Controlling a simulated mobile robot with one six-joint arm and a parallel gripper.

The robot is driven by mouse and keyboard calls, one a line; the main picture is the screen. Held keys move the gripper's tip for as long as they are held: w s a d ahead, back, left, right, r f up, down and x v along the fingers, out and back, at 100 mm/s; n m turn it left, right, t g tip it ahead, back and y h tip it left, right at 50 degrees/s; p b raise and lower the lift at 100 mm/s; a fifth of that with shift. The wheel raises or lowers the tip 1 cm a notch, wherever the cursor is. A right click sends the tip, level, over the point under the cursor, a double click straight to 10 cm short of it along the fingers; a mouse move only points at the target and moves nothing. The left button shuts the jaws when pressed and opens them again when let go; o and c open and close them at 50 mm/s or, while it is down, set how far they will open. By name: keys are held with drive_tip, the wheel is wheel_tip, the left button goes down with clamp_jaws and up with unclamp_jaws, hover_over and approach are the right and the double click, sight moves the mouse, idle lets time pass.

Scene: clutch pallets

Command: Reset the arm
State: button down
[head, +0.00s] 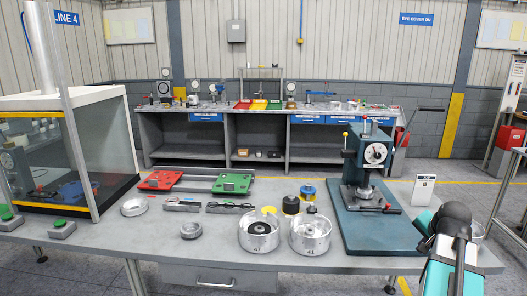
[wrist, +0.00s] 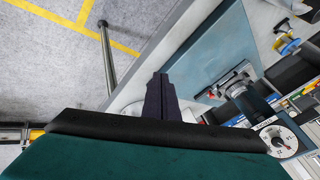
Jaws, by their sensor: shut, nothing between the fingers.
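My arm reaches in from the lower right of the head view, its teal and black end above the right end of the grey bench (head: 270,262). In the wrist view my gripper (wrist: 159,80) shows as dark fingers, closed together and empty. Its fingers point over the bench near the front edge, beside the teal base plate (wrist: 205,68) of the press. The press (head: 368,155) stands left of my arm in the head view; its dial (wrist: 283,141) shows in the wrist view. The fingertips cannot be made out in the head view.
Two silver housings (head: 310,246) stand left of the press. Red (head: 160,181) and green (head: 232,184) pallets lie behind. A glass-fronted enclosure (head: 55,165) fills the left end. A white box (head: 424,190) stands close behind my arm. Open floor (wrist: 50,50) lies beyond the bench edge.

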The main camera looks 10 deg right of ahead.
drive_tip(key=w+a+f+n+g+y, duration=0.1)
drive_tip(key=w+a+f, duration=0.2)
drive_tip(key=a+f, duration=0.45)
drive_tip(key=w+a+f+n+g+y, duration=0.1)
drive_tip(key=w+a+f+y, duration=0.15)
drive_tip(key=a+f, duration=0.55)
drive_tip(key=s+a+f+n+g, duration=0.3)
drive_tip(key=a+f, duration=1)
drive_tip(key=f, duration=0.3)
drive_tip(key=s+a+f+n+g, duration=0.55)
drive_tip(key=s+a+f, duration=1.05)
drive_tip(key=s+f, duration=0.35)
drive_tip(key=s+f+n+g, duration=0.1)
drive_tip(key=s+f+n, duration=0.1)
drive_tip(key=s+n, duration=0.3)
drive_tip(key=shift+s+a, duration=0.25)
drive_tip(key=shift+s, duration=1.65)
